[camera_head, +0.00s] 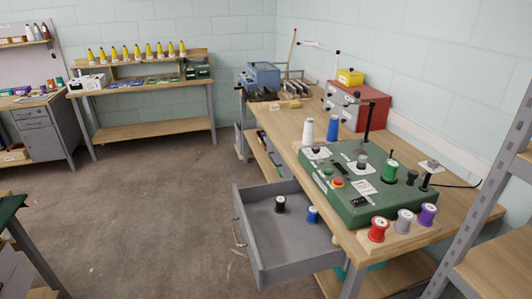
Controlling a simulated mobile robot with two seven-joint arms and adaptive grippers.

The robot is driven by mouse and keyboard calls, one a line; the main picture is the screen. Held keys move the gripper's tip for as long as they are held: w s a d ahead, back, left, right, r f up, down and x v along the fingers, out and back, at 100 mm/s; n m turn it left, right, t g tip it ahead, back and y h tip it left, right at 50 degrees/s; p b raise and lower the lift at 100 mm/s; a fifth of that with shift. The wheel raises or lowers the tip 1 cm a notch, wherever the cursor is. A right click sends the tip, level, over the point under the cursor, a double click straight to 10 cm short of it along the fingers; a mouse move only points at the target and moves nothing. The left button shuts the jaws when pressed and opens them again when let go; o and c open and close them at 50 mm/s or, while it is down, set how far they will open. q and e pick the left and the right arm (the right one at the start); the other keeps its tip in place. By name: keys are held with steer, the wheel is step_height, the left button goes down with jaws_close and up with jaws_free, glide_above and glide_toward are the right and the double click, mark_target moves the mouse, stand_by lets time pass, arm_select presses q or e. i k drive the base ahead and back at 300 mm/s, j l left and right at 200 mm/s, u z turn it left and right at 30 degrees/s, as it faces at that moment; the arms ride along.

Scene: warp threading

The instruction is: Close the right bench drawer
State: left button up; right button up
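The right bench drawer (290,256) is a grey drawer under the wooden workbench (290,135) on the right. It is pulled well out to the left over the floor. A black spool (280,204) and a blue spool (313,215) stand inside it. Its handle (238,233) is on the drawer front, which faces left. Neither of my grippers shows in this view.
A green machine (345,213) and several thread spools, including a red one (378,230), stand on the workbench. A metal rack (480,195) is at the far right. The brown floor (150,200) left of the drawer is clear. A dark green-topped table (12,212) is at lower left.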

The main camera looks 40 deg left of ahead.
mark_target(281, 248)
steer(key=u, duration=0.45)
steer(key=j+u, duration=0.15)
steer(key=u, duration=0.7)
